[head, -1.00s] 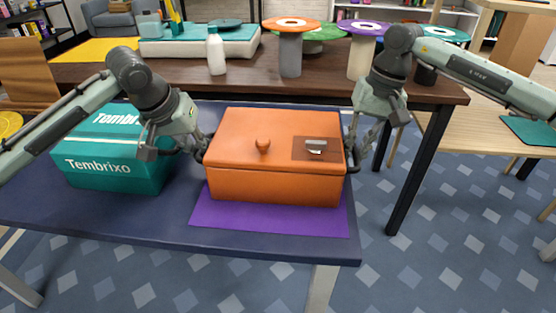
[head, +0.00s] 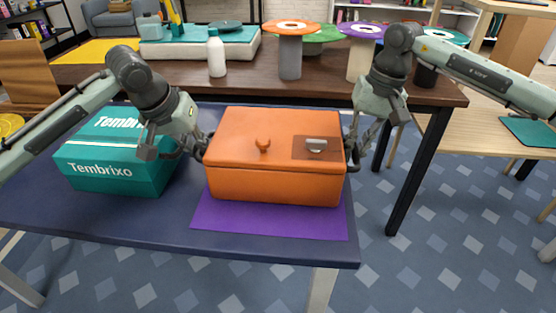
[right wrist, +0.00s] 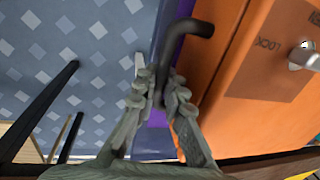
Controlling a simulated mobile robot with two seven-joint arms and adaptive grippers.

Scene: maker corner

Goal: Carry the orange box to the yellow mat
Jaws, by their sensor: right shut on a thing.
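The orange box (head: 265,185), with a knob and a latch plate on its lid, is over the purple mat (head: 270,224) on the blue table. I cannot tell whether it touches the mat. My right gripper (head: 352,160) is at the box's right side. In the right wrist view its fingers (right wrist: 164,98) are shut on a dark bent handle (right wrist: 190,28) beside the orange wall. My left gripper (head: 200,150) is at the box's left side; its fingertips are too small and dark to read. The yellow mat (head: 103,50) lies at the back left, on the dark brown table.
A teal Tembrixo box (head: 110,177) stands left of the orange box. The brown table (head: 240,77) behind carries a white bottle (head: 216,55), a teal-and-white slab (head: 200,45) and several spools (head: 290,50). Patterned floor is open at the right.

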